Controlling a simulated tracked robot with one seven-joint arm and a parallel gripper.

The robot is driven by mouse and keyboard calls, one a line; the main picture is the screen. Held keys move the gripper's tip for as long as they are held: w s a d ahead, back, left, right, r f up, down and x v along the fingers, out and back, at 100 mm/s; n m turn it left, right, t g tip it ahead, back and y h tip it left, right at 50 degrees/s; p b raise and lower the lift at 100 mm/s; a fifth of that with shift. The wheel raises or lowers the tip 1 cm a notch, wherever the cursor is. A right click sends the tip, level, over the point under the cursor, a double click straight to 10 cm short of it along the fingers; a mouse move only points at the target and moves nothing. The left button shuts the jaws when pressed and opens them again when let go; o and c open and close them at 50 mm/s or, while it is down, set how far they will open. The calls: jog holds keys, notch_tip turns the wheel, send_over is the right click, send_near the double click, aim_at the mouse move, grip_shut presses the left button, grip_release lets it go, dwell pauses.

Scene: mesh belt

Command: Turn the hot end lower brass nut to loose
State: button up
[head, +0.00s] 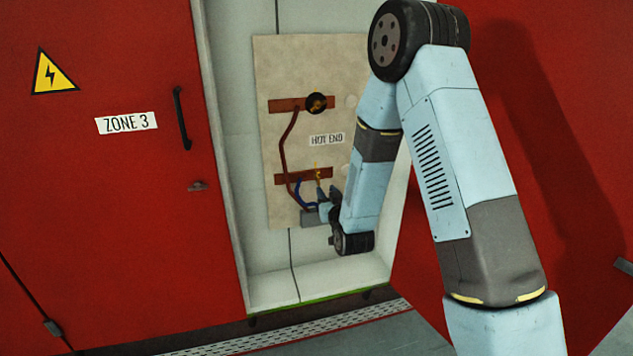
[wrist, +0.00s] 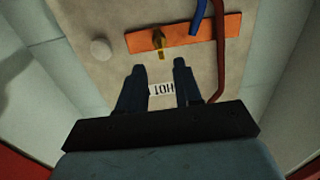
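The lower brass nut (head: 317,172) sits on the lower copper bar (head: 290,179), by the panel's lower middle. In the wrist view, which is turned upside down, the brass nut (wrist: 159,41) shows as a small winged shape on the orange-brown bar (wrist: 222,27). My gripper (head: 323,192) is close to the nut, just below it in the head view. In the wrist view my gripper (wrist: 160,66) has its two dark fingers spread, with nothing between them. The nut appears just beyond the fingertips, roughly in line with the gap. Contact is not visible.
A HOT END label (head: 326,139) lies between the lower bar and an upper bar (head: 285,105) with a dark round fitting (head: 316,103). A red cable (wrist: 219,75) and a blue cable (wrist: 200,14) run beside the nut. Cabinet walls enclose the panel.

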aim_at(319, 179)
jog(key=x, duration=0.8)
jog(key=shift+w, duration=0.1)
